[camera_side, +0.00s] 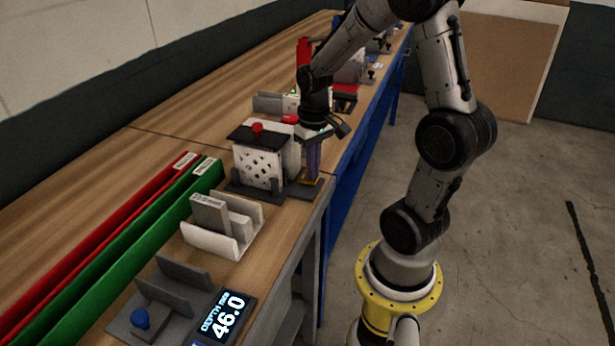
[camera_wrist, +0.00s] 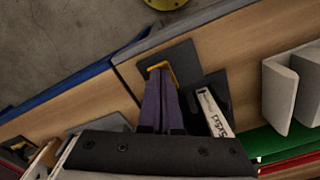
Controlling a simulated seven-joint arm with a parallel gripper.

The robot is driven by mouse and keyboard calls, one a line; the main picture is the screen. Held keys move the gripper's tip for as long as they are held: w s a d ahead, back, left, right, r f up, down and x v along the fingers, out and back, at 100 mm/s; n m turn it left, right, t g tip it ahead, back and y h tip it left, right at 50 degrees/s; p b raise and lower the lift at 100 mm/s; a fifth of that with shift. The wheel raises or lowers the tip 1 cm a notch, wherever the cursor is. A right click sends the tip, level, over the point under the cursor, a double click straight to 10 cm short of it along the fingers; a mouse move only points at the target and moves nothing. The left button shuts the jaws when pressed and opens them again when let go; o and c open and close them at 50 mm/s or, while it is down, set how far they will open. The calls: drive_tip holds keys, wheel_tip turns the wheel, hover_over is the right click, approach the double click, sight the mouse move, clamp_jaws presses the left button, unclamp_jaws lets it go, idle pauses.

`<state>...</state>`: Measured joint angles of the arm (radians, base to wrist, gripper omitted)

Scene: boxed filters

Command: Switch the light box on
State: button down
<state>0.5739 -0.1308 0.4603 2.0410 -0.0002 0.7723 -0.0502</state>
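A white perforated box (camera_side: 259,168) with a dark top and a red knob (camera_side: 257,127) stands on a dark base on the bench; I cannot tell for certain that it is the light box. My gripper (camera_side: 311,178) points down just right of it, near the bench's front edge. Its purple fingers (camera_wrist: 160,72) are close together, with no object visible between them. Their tips are at a small yellow part (camera_wrist: 156,66) on a dark plate (camera_wrist: 182,57); contact is unclear. A white labelled piece (camera_wrist: 213,113) is beside the fingers in the wrist view.
A white holder (camera_side: 222,241) with grey blocks stands nearer the camera. A display reading 46.0 (camera_side: 223,316) and a blue knob (camera_side: 140,318) are at the near end. Red (camera_side: 100,238) and green (camera_side: 120,252) channels run along the left. More items stand behind my gripper.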

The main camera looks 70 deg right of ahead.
drive_tip(key=shift+f, duration=0.2)
drive_tip(key=shift+r, duration=3.5)
drive_tip(key=shift+w+a+r, duration=0.1)
drive_tip(key=shift+w+a, duration=0.05)
drive_tip(key=shift+a, duration=0.1)
drive_tip(key=a+r+n+t, duration=0.2)
drive_tip(key=a+r+n, duration=0.1)
drive_tip(key=a+r, duration=0.4)
drive_tip(key=s+a+n+t, duration=0.3)
drive_tip(key=s+a, duration=0.5)
drive_tip(key=shift+f+t, duration=0.3)
drive_tip(key=shift+f, duration=0.05)
